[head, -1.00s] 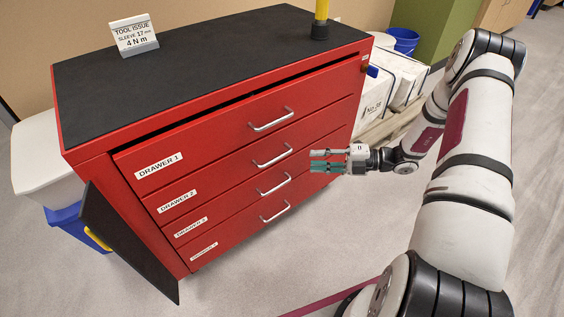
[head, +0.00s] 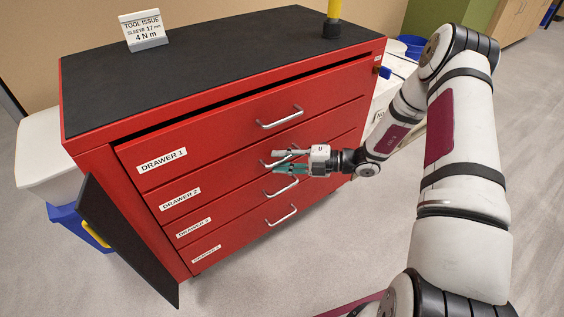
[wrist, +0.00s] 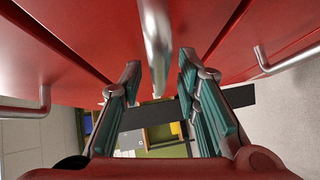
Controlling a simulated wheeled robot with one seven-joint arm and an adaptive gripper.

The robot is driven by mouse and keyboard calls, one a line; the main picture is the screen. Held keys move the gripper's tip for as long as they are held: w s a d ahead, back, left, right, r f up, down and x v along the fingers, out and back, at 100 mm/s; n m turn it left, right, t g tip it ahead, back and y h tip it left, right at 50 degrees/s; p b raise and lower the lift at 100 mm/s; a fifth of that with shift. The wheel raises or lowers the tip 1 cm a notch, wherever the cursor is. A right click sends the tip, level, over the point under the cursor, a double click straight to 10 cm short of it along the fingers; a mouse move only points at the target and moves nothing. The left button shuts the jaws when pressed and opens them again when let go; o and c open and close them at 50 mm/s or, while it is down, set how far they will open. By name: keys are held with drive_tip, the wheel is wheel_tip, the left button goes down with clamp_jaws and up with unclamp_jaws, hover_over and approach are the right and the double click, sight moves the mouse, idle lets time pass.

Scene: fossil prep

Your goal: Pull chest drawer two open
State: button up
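The red chest (head: 84,118) stands in the head view with its drawers all looking shut. Drawer two (head: 230,174) is the second front from the top, with a white "DRAWER 2" label (head: 180,198). Its silver bar handle (head: 267,165) is partly hidden behind my gripper (head: 276,161). In the wrist view, a silver handle (wrist: 156,40) runs between my two teal-padded fingers (wrist: 160,75), with a gap on each side. My gripper is open; I cannot tell exactly how deep the handle sits between the fingers.
Drawer one's handle (head: 281,117) is just above my gripper, drawer three's (head: 282,189) just below. White boxes (head: 386,100) stand right of the chest. The floor in front is clear.

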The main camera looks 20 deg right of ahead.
clamp_jaws()
drive_tip(key=shift+s, duration=0.1)
drive_tip(key=s+d+p, duration=0.4)
drive_tip(key=s, duration=0.8)
drive_tip(key=s+d+p, duration=0.4)
drive_tip(key=s, duration=0.9)
drive_tip(key=shift+s+d, duration=0.1)
drive_tip(key=shift+d, duration=0.05)
unclamp_jaws()
drive_tip(key=v, duration=1.2)
